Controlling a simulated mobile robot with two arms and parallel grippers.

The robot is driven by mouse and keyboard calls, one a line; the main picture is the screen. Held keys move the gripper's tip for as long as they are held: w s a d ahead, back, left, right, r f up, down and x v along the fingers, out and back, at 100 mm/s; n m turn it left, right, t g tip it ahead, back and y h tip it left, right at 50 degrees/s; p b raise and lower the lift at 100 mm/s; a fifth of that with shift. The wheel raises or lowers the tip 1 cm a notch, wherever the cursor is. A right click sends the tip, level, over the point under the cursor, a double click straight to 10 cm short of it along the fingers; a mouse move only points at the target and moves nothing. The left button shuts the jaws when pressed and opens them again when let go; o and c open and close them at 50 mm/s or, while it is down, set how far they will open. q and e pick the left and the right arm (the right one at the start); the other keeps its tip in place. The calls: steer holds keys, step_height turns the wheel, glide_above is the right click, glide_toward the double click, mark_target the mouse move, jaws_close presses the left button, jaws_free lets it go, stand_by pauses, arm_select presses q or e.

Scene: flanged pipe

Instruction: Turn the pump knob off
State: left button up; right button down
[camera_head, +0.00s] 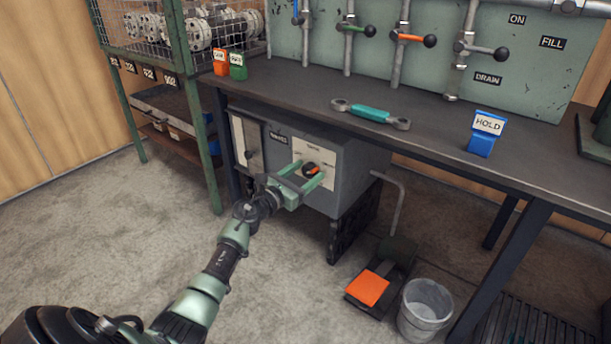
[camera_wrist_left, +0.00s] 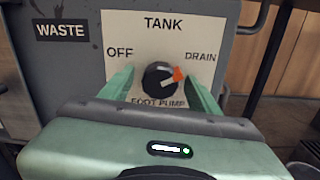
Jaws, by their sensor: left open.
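The pump knob (camera_head: 311,169) is a round black knob with an orange pointer on the TANK plate of a grey box under the bench. In the left wrist view the knob (camera_wrist_left: 160,78) has its orange mark toward the upper right, on the side of the DRAIN label; OFF is printed at upper left and FOOT PUMP below. My left gripper (camera_head: 304,178) is open in front of the plate, its green fingers on either side of the knob. In the wrist view gaps show between the fingers and the knob. My right gripper is not in view.
The workbench (camera_head: 285,85) overhangs the grey box (camera_head: 345,160). An orange foot pedal (camera_head: 368,289) and a bucket (camera_head: 425,308) stand on the floor at right. A mesh rack (camera_head: 190,120) is at left.

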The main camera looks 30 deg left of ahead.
arm_select(q)
jaws_close()
